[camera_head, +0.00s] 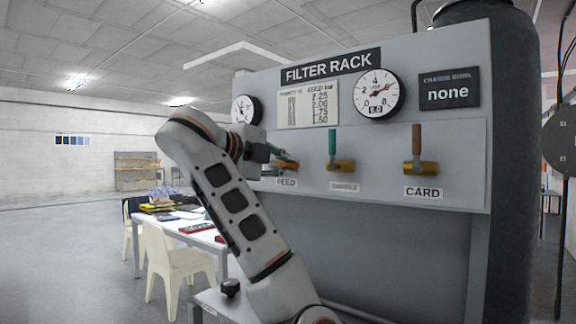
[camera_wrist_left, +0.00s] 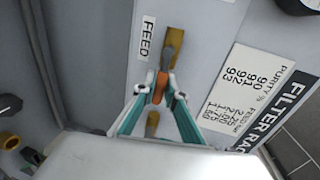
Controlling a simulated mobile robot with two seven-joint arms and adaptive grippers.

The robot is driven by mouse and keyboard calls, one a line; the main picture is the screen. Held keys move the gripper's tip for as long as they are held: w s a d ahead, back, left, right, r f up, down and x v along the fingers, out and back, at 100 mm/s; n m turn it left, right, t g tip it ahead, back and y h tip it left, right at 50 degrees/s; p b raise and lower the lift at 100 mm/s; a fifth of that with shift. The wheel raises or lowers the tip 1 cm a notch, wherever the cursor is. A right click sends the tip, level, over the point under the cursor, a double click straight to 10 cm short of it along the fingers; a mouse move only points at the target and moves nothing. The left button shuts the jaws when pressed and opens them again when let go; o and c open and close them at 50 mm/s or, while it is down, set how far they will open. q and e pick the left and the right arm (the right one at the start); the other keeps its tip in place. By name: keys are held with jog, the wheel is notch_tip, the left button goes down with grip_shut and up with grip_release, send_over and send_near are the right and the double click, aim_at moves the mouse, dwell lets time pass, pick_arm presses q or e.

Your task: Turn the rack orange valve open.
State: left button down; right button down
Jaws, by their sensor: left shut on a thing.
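The orange valve handle (camera_wrist_left: 160,88) sits on the brass FEED valve (camera_wrist_left: 176,36) of the filter rack. In the left wrist view it lies roughly along the line of the brass body, slightly slanted. My left gripper (camera_wrist_left: 158,92) is shut on this handle, with one fingertip on each side. In the head view my left gripper (camera_head: 284,164) is at the FEED valve, above its label (camera_head: 286,183), and my wrist hides part of the valve. My right gripper is not in view.
A green-handled valve (camera_head: 332,148) and a brown-handled CARD valve (camera_head: 416,140) stand to the right, handles upright. Gauges (camera_head: 377,95) and a sign (camera_head: 449,91) reading "none" are above. A table (camera_head: 205,236) with chairs (camera_head: 172,264) stands left. Open floor lies further left.

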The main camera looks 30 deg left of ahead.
pick_arm(q)
jog(key=shift+f, duration=0.1)
dwell(0.4)
jog(key=c, duration=2.1)
grip_release()
notch_tip(320, 180, up, 10)
jog(key=shift+r, duration=0.1)
jog(key=shift+o, duration=0.3)
